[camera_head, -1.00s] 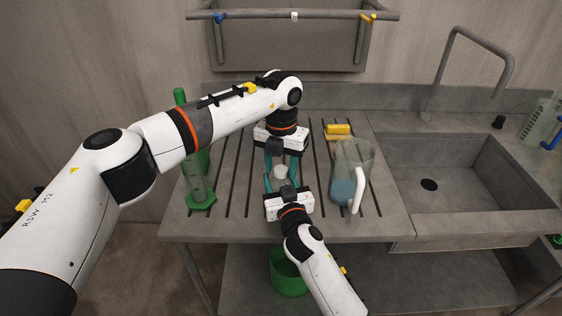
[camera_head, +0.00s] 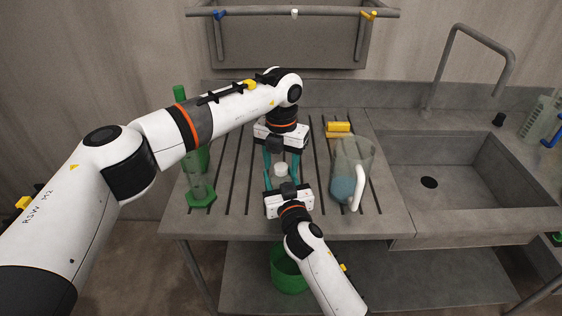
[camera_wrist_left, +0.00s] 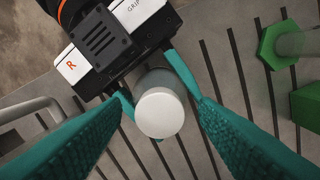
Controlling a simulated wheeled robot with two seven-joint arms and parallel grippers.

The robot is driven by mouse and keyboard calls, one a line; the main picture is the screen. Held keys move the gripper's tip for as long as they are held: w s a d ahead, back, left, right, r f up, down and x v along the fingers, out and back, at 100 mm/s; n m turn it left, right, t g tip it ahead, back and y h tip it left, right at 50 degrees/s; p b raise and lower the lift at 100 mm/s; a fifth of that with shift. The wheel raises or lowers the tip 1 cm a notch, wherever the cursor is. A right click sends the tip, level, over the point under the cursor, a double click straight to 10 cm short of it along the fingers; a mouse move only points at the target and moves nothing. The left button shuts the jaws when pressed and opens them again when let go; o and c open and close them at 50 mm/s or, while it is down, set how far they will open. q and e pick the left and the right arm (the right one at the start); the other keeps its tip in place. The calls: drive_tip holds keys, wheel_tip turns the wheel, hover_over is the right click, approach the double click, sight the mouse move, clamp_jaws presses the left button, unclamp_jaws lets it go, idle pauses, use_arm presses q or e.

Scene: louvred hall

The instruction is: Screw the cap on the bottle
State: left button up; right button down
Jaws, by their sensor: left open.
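The white cap (camera_wrist_left: 160,112) sits on top of the bottle (camera_wrist_left: 158,78), a pale grey upright cylinder; the thread is hidden. In the head view the cap (camera_head: 281,169) shows between the two grippers and the bottle is mostly hidden. My right gripper (camera_wrist_left: 150,88) has its teal fingers on either side of the bottle, below the cap, and looks shut on it. My left gripper (camera_head: 282,163) points down from above; its teal fingers are spread apart on either side of the cap, with nothing between them close to touching.
A clear jug (camera_head: 350,165) with blue contents and a white handle stands right of the grippers. A yellow block (camera_head: 338,127) lies behind it. A green-based cylinder (camera_head: 200,197) stands at left. A sink (camera_head: 450,185) is at right; a green bin (camera_head: 288,272) is below the slatted worktop (camera_head: 235,190).

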use_arm(q)
wheel_tip(320, 180, up, 12)
idle(0.5)
use_arm(e)
drive_tip(key=c, duration=0.6)
unclamp_jaws()
drive_tip(key=shift+o, duration=0.2)
use_arm(q)
drive_tip(key=shift+f+b, duration=0.45)
use_arm(e)
drive_tip(key=v, duration=1.2)
